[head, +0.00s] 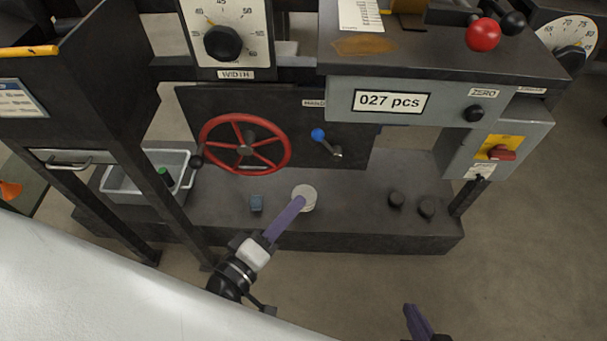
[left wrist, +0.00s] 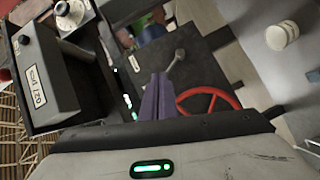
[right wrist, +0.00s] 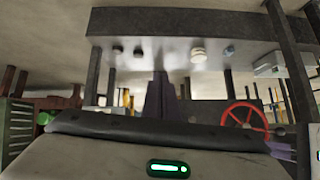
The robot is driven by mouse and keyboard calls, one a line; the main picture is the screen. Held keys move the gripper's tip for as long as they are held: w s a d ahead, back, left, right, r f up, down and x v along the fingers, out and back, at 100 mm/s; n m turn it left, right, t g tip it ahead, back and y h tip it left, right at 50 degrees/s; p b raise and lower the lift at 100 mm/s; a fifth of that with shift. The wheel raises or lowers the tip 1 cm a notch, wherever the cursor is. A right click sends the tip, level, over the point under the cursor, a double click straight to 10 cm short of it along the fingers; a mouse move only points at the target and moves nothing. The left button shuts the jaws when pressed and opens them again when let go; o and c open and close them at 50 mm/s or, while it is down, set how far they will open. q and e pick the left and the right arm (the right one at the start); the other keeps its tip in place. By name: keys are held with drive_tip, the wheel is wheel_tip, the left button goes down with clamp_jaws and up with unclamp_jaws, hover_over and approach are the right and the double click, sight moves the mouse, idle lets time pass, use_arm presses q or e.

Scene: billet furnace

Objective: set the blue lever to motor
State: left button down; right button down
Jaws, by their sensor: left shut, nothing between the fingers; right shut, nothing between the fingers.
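The blue lever (head: 318,134) is on the dark front panel, right of the red handwheel. Its blue ball knob points up and left from a grey pivot. A small plate (head: 314,103) sits above it, too small to read. My left gripper (head: 299,201) is shut and empty, below and left of the lever, over the lower ledge. In the left wrist view, a grey lever arm (left wrist: 176,66) shows just beyond the purple fingers; no blue knob is seen there. My right gripper (head: 413,310) is shut and empty at the bottom, away from the panel.
The red handwheel (head: 245,144) is left of the lever. A grey counter box (head: 440,105) overhangs at upper right, with a red switch (head: 502,153). A grey bin (head: 128,188) is at left.

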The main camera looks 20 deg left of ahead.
sight(327, 146)
use_arm(q)
drive_tip(key=w+a+f+n+t+y+b, duration=0.2)
drive_tip(key=a+n+t+y+b, duration=0.1)
drive_tip(key=n, duration=0.8)
drive_tip(key=a+y+b, duration=0.1)
drive_tip(key=a+b, duration=0.1)
drive_tip(key=b, duration=0.1)
drive_tip(key=shift+w+a+f+y, duration=0.25)
drive_tip(key=shift+f+y, duration=0.05)
drive_tip(key=shift+f, duration=0.05)
drive_tip(key=w+d+r, duration=0.2)
drive_tip(key=w, duration=1)
drive_tip(key=shift+w+d+r+p, duration=0.15)
drive_tip(key=shift+w+d+p, duration=0.2)
